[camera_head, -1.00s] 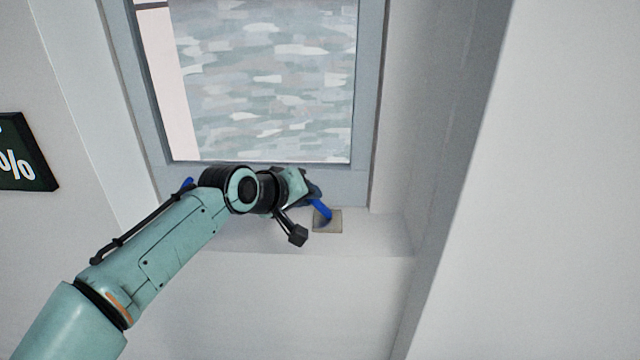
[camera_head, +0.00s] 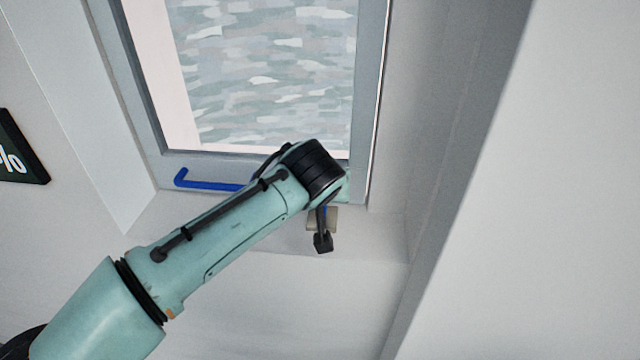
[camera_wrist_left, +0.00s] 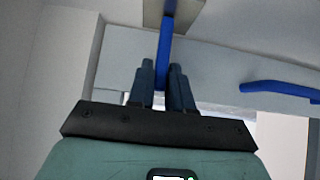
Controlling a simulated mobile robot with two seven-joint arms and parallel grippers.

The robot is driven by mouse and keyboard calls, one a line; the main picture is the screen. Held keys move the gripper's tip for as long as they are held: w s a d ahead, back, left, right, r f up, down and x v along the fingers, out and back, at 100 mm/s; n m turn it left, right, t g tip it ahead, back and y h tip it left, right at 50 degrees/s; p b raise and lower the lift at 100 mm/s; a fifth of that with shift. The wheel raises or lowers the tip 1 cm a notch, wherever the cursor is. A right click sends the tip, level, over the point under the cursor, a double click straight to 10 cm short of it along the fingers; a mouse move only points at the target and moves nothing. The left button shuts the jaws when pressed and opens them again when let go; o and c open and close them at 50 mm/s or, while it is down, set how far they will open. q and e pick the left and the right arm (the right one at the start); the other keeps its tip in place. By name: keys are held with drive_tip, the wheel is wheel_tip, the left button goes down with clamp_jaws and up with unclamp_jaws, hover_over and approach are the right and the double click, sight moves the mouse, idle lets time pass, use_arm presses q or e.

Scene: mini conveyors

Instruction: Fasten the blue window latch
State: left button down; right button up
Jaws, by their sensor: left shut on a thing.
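A blue lever (camera_wrist_left: 165,45) rises from a small beige plate (camera_wrist_left: 180,10), seen in the left wrist view. In the head view the plate (camera_head: 331,222) sits on the sill below the window's lower right corner, and the lever is mostly hidden by my arm. My left gripper (camera_wrist_left: 162,72) is shut on the blue lever, with a finger on each side. A blue bar with a bent end (camera_head: 208,184) lies along the lower rail of the grey window frame (camera_head: 365,100). It also shows at the right of the left wrist view (camera_wrist_left: 275,88). My right gripper is out of view.
My left arm crosses the front of the sill from the lower left. A white recess wall (camera_head: 425,130) stands close to the right of the window. A dark sign (camera_head: 18,155) hangs at the far left. The sill (camera_head: 375,240) is otherwise clear.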

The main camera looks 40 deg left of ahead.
use_arm(q)
drive_tip(key=shift+f, duration=0.1)
idle(0.4)
drive_tip(key=c, duration=1.1)
unclamp_jaws()
drive_tip(key=v, duration=1.3)
drive_tip(key=shift+d+p, duration=0.25)
drive_tip(key=shift+p, duration=0.05)
